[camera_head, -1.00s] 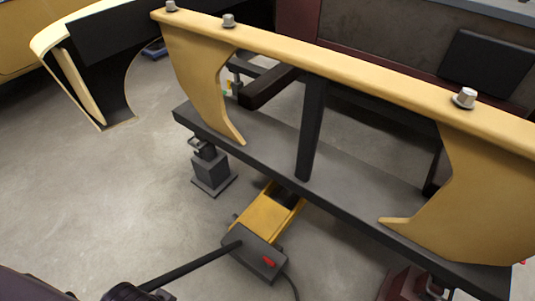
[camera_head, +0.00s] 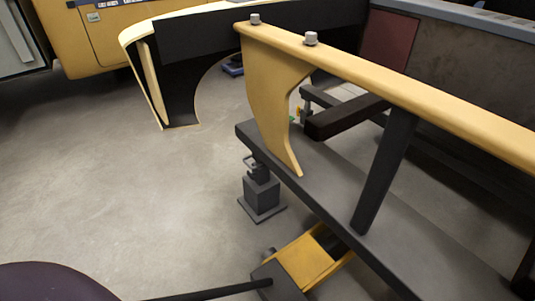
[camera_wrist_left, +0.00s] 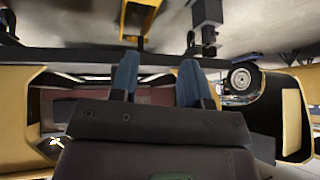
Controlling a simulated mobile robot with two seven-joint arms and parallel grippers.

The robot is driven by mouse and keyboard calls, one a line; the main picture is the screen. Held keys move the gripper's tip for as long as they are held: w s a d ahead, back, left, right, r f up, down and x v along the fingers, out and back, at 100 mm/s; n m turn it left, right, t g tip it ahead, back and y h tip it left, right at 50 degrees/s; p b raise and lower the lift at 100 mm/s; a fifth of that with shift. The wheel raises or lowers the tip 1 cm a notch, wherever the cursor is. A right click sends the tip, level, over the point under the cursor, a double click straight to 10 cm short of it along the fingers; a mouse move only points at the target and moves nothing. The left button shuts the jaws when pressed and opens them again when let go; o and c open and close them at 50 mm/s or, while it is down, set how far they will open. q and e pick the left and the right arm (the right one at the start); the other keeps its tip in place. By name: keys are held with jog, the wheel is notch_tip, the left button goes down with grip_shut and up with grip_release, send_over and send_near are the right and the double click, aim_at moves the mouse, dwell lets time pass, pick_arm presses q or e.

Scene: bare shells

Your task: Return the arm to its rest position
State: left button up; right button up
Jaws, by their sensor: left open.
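My left gripper (camera_wrist_left: 160,78) shows in the left wrist view as two blue fingers standing apart, with nothing between them. The dark beam lies across the picture beyond the fingertips. In the head view I see neither gripper. A dark rounded shape at the bottom left of that view may be part of my own body; I cannot tell. My right gripper is in no frame.
A yellow shell (camera_head: 400,82) with silver knobs stands on a dark beam (camera_head: 330,215). A grey jack stand (camera_head: 262,195) and a yellow jack (camera_head: 307,260) are below. A yellow-edged black shell (camera_head: 180,80) stands behind. Open floor (camera_head: 90,170) lies left.

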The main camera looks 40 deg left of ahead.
pick_arm(q)
notch_tip(320, 180, up, 8)
jog(key=w+n+t+p, duration=0.1)
jog(key=t+p, duration=0.3)
jog(key=p, duration=0.9)
jog(key=shift+w, duration=0.55)
pick_arm(e)
notch_tip(320, 180, up, 9)
jog(key=m+t, duration=0.1)
jog(key=shift+d+r, duration=0.15)
jog(key=shift+d, duration=0.15)
pick_arm(q)
jog(key=shift+a, duration=0.1)
pick_arm(e)
jog(key=shift+s, duration=0.1)
